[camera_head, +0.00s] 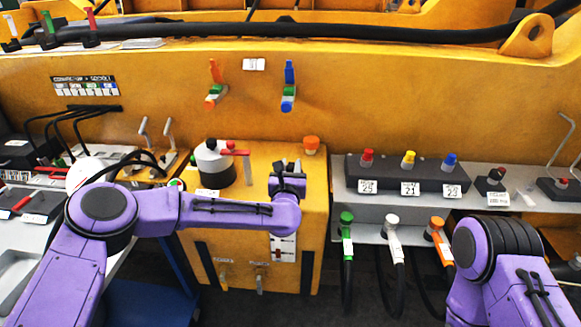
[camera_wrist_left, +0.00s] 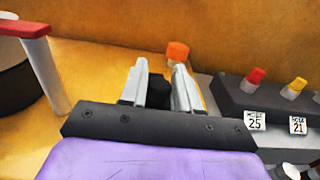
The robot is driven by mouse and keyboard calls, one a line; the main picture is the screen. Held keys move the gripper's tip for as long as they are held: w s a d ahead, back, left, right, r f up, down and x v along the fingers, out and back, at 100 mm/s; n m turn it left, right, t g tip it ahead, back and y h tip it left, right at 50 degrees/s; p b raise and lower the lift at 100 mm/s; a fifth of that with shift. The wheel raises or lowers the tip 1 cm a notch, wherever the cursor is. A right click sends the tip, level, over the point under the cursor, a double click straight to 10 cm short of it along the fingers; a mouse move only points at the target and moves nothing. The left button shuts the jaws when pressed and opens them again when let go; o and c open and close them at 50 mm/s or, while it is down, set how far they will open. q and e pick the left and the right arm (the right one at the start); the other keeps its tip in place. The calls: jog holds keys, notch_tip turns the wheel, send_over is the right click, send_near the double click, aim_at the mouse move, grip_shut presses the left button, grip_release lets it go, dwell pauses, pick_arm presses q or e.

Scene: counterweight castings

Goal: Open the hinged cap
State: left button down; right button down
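An orange cap-like piece (camera_head: 311,144) stands on the yellow cabinet top near its back right. It also shows in the left wrist view (camera_wrist_left: 178,52), just beyond the fingertips. I cannot tell whether it is the hinged cap; no hinge shows. My left gripper (camera_head: 289,167) is over the cabinet top, in front of and left of the orange piece, apart from it. In the left wrist view its two fingers (camera_wrist_left: 160,75) are apart. A small black piece (camera_wrist_left: 158,93) shows between them; I see no clear grip on it. My right gripper is out of view.
A grey-white canister (camera_head: 214,165) with a red-handled lever (camera_head: 236,153) stands left of the gripper. A dark block with red, yellow and blue knobs (camera_head: 408,173) is to the right. Below it hang green, white and orange hose connectors (camera_head: 392,230). The yellow wall rises behind.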

pick_arm(q)
jog(key=shift+r, duration=0.15)
jog(key=shift+w+r+g+p, duration=0.25)
jog(key=shift+r+g+p, duration=0.25)
jog(key=shift+g+p, duration=0.4)
jog(key=g+p, duration=0.1)
jog(key=p, duration=0.1)
jog(key=w+r+g+p, duration=0.1)
jog(key=g+p, duration=0.1)
jog(key=shift+w+r+p, duration=0.25)
jog(key=shift+r+p, duration=0.05)
jog(key=shift+p, duration=0.05)
jog(key=shift+w+r+g+p, duration=0.1)
jog(key=shift+w+g+p, duration=0.1)
jog(key=shift+g+p, duration=0.5)
jog(key=shift+w+g+p, duration=0.25)
jog(key=shift+g+p, duration=0.15)
jog(key=shift+p, duration=0.15)
